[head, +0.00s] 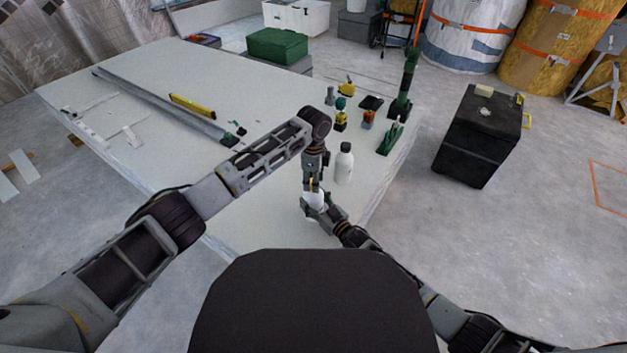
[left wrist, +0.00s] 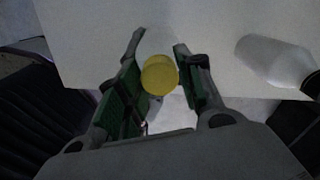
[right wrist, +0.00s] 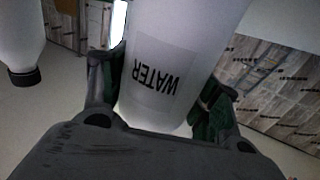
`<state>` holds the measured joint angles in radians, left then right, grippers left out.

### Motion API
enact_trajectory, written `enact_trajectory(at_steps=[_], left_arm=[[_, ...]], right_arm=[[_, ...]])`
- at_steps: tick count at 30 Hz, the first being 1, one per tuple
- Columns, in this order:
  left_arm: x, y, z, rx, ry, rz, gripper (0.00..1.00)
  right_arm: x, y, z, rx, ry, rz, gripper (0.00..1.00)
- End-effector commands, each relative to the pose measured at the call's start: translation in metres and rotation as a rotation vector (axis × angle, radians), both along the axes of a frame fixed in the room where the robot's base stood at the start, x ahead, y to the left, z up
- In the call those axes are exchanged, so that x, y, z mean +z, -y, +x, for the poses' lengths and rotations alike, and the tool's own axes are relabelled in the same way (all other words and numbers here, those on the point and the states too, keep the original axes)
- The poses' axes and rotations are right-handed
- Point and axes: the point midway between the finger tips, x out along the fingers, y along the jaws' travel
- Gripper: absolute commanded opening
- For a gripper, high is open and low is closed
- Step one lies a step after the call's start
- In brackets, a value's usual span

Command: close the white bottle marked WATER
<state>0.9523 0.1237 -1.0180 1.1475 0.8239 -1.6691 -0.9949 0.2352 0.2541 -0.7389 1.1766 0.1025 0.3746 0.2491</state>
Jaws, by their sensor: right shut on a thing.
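The white bottle marked WATER (right wrist: 165,75) is between the fingers of my right gripper (right wrist: 160,100), which is shut on it. In the head view the bottle (head: 313,199) stands near the table's front edge, partly hidden by both grippers. A yellow cap (left wrist: 160,75) lies between the fingertips of my left gripper (left wrist: 158,65), which points down from above the bottle. Its fingers are apart on either side of the cap, with little gap. Whether the cap touches the bottle's neck is hidden.
A second white bottle with a black cap (head: 344,165) stands just right of the grippers. Several small tools and a green clamp (head: 390,138) are farther back on the white table (head: 250,215). A yellow level (head: 192,105) lies farther left.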

Motion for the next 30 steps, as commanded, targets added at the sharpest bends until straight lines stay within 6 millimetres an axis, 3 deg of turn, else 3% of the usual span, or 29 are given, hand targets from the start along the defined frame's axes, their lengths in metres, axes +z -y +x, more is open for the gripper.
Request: enact_trajectory(at_steps=[4,17,23,30], left_arm=[[0.0,0.0,0.0,0.001,0.0,0.0,0.57],[0.003,0.001,0.0,0.002,0.0,-0.001,0.57],[0.017,0.0,0.0,0.002,0.0,-0.002,0.57],[0.049,0.0,0.001,0.002,0.001,-0.002,0.57]], right_arm=[[0.0,0.0,0.0,0.0,0.0,0.0,0.0],[0.0,0.0,0.0,0.0,0.0,0.0,0.0],[0.0,0.0,0.0,0.0,0.0,0.0,0.0],[0.0,0.0,0.0,0.0,0.0,0.0,0.0]])
